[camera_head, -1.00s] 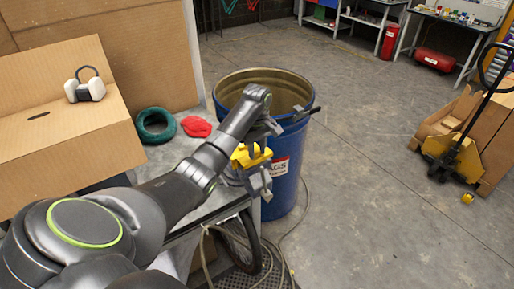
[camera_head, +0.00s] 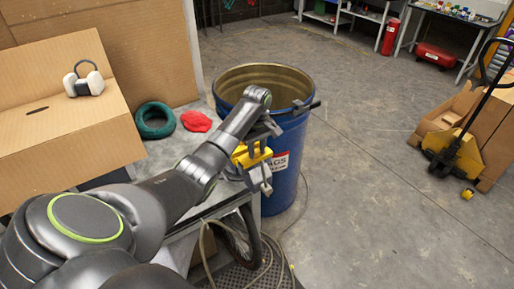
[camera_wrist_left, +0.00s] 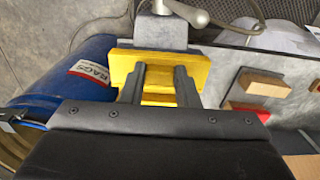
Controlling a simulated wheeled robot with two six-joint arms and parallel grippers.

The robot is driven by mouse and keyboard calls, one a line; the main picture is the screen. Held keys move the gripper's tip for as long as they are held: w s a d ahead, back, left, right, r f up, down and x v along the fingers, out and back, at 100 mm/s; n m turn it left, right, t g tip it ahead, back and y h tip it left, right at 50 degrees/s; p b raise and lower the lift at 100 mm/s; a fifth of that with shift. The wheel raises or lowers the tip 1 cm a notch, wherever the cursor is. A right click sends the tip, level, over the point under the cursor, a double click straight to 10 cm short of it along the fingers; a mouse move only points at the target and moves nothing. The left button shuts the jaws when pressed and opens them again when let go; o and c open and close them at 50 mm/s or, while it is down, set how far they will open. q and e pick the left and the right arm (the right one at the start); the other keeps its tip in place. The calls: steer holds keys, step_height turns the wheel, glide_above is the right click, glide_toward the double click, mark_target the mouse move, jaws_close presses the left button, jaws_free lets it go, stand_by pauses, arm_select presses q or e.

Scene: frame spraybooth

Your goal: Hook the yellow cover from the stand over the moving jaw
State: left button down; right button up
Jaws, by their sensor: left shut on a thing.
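The yellow cover (camera_head: 255,158) is held in my left gripper (camera_head: 250,150) at the bench corner, in front of the blue barrel. In the left wrist view the two dark fingers (camera_wrist_left: 160,84) are shut on the cover (camera_wrist_left: 202,72), whose wide part spans beyond both of them. The grey metal vise jaw (camera_wrist_left: 159,32) stands right beyond the cover, with a bar handle (camera_wrist_left: 188,12). Grey metal also shows just below the cover in the head view (camera_head: 260,180). I cannot tell whether cover and jaw touch. The stand is not identifiable. My right gripper is not in view.
The blue barrel (camera_head: 287,190) stands close behind the gripper. A green ring (camera_head: 154,121) and red cloth (camera_head: 196,121) lie on the bench left of it. Open floor extends right.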

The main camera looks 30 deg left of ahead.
arm_select(q)
steer(key=shift+f, duration=0.35)
steer(key=c, duration=1)
jaws_free()
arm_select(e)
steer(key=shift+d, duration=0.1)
arm_select(q)
steer(key=shift+r, duration=0.1)
